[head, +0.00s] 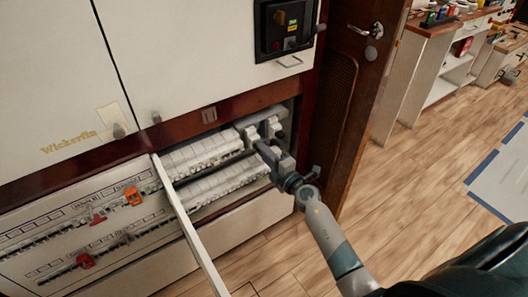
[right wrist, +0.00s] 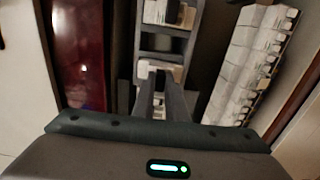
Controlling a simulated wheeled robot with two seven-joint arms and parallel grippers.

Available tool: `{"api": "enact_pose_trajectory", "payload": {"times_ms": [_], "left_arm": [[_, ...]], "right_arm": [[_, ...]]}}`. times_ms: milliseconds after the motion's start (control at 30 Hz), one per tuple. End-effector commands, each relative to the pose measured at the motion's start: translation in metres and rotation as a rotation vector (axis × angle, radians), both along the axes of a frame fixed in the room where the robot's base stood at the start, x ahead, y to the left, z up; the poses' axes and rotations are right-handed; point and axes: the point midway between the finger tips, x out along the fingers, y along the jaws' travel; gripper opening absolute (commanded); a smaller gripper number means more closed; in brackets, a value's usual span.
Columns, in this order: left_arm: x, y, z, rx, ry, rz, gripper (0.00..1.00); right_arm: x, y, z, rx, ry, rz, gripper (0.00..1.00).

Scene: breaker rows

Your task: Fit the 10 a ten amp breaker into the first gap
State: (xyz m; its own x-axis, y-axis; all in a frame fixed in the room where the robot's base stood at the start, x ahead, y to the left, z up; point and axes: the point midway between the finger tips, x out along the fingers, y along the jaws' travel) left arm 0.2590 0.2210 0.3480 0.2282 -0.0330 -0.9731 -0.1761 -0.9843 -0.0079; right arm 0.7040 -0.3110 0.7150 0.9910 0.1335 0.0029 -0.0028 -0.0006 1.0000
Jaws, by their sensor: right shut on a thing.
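My right gripper (head: 264,146) reaches into the open lower bay of the cabinet, at the right end of the upper breaker row (head: 205,152). In the right wrist view its fingers (right wrist: 160,92) are shut on a small white breaker (right wrist: 148,68), which lies over the grey rail (right wrist: 162,42). The label on it cannot be read, and whether it is seated on the rail cannot be told. Another white breaker (right wrist: 166,12) sits farther along the rail, with bare rail between them. My left gripper is not in view.
The lower breaker row (head: 225,182) runs beneath; a row of white breakers (right wrist: 250,60) also shows right of the rail in the wrist view. The lowered front panel (head: 85,230) carries orange and red clips. A dark wooden post (right wrist: 80,55) stands close beside the gripper.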

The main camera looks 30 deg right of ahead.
Motion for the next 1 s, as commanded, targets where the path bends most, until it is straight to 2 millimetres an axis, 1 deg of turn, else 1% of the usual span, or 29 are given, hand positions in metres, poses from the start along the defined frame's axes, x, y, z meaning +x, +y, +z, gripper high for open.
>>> {"api": "enact_pose_trajectory", "payload": {"times_ms": [367, 400, 433, 467, 833, 1000], "left_arm": [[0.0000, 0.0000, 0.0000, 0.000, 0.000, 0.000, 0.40], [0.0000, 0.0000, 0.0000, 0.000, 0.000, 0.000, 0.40], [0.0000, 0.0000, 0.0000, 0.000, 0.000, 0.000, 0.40], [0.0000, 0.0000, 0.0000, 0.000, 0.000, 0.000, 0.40], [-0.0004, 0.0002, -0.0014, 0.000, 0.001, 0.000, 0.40], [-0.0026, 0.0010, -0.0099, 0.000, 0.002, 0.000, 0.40]], "right_arm": [[0.0080, 0.0011, 0.0014, 0.000, -0.002, 0.000, 0.00], [0.0076, 0.0010, 0.0013, 0.000, -0.002, 0.000, 0.22], [0.0075, 0.0010, 0.0012, 0.000, -0.002, 0.000, 0.29], [0.0075, 0.0010, 0.0012, 0.000, -0.002, 0.000, 0.34], [0.0070, 0.0011, -0.0004, 0.000, 0.001, 0.000, 0.34], [0.0070, 0.0010, -0.0001, 0.000, 0.000, 0.000, 0.34]]}}
